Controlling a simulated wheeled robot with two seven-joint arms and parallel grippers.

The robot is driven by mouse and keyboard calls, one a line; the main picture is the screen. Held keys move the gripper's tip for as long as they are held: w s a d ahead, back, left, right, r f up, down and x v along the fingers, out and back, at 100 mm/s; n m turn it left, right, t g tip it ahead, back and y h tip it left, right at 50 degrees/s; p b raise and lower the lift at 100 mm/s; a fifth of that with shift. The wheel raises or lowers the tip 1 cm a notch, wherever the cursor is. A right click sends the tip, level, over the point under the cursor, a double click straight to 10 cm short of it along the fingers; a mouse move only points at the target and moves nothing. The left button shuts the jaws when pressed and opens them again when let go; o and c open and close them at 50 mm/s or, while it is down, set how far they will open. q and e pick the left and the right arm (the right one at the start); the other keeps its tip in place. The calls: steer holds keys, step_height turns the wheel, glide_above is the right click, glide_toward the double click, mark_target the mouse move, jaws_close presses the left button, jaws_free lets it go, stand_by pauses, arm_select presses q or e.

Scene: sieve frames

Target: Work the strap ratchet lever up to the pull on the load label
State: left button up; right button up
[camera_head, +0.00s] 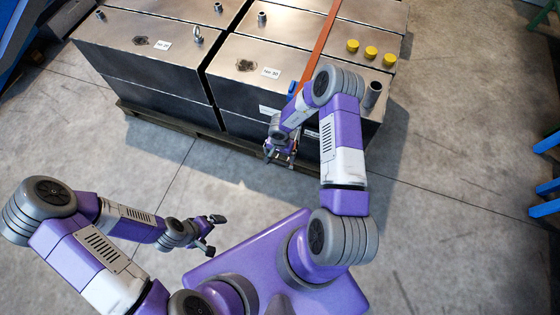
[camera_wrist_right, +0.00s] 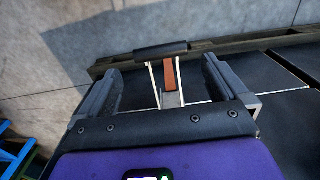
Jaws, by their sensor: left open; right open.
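An orange strap (camera_head: 321,45) runs over the metal tanks and down the front face. Its ratchet shows in the right wrist view as a lever with a dark crossbar handle (camera_wrist_right: 160,49) on two pale side arms, with orange webbing (camera_wrist_right: 170,73) between them. My right gripper (camera_head: 281,156) is at the tanks' front face and hides most of the ratchet in the head view. In the wrist view its open fingers (camera_wrist_right: 161,72) stand either side of the lever, apart from it. A white label (camera_head: 269,109) is on the front face; its text is unreadable. My left gripper (camera_head: 211,233) is open and empty above the floor.
The metal tanks (camera_head: 150,65) stand on a wooden pallet (camera_head: 170,123). Yellow caps (camera_head: 371,52) and a pipe stub (camera_head: 373,95) rise from the tops. A blue piece (camera_head: 292,88) sits by the strap at the edge. Concrete floor (camera_head: 440,215) is clear at right; blue bars (camera_head: 547,205) stand at far right.

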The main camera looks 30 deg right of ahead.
mark_target(280, 162)
step_height(280, 162, down, 6)
steer(key=shift+r+b, duration=0.1)
steer(key=shift+b, duration=1)
steer(key=c, duration=1.3)
